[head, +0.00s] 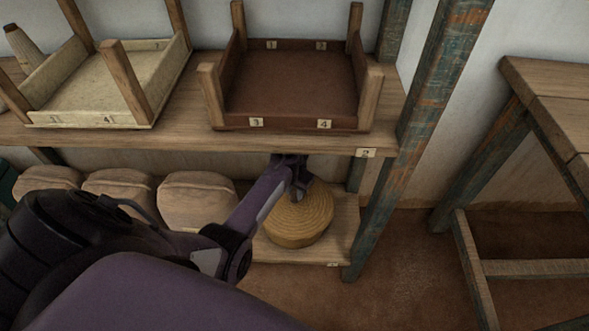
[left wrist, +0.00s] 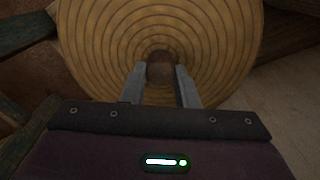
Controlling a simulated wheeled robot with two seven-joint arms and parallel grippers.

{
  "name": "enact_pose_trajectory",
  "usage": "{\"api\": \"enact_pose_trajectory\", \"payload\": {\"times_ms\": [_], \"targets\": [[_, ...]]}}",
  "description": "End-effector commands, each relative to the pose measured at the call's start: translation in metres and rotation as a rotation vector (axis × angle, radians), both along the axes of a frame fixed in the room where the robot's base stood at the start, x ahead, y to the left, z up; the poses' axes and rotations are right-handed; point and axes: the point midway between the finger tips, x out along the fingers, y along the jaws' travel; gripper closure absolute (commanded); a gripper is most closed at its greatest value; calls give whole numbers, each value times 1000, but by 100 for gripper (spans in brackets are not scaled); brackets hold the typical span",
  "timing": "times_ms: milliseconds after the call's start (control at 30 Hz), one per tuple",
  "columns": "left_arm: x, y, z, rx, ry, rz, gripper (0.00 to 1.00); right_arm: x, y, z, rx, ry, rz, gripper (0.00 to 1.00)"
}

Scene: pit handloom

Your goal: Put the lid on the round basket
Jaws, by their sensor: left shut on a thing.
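The round basket (head: 290,229) stands on the lower shelf in the head view. It is woven and straw-coloured, and its ringed lid (head: 316,209) shows on top. In the left wrist view the lid (left wrist: 98,50) fills the upper middle, with a dark brown round knob (left wrist: 161,68) at its centre. My left gripper (left wrist: 161,75) is shut on the knob from the near side. In the head view my left gripper (head: 298,192) is over the lid and hides part of it. I cannot tell whether the lid sits fully on the rim. My right gripper is not in view.
Several brown rounded bundles (head: 197,201) sit left of the basket on the lower shelf (head: 345,228). The upper shelf (head: 185,137) overhangs close above my left gripper and bears a brown tray (head: 290,124) and a cream tray (head: 92,120). A painted post (head: 385,190) stands just right of the basket.

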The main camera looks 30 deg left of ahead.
Motion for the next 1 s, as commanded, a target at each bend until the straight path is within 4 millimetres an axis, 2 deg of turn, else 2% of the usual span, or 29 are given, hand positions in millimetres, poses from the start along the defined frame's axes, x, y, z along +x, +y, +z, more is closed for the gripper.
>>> {"api": "enact_pose_trajectory", "payload": {"times_ms": [1000], "targets": [[0,0,1,0,0,0,100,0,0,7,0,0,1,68]]}}
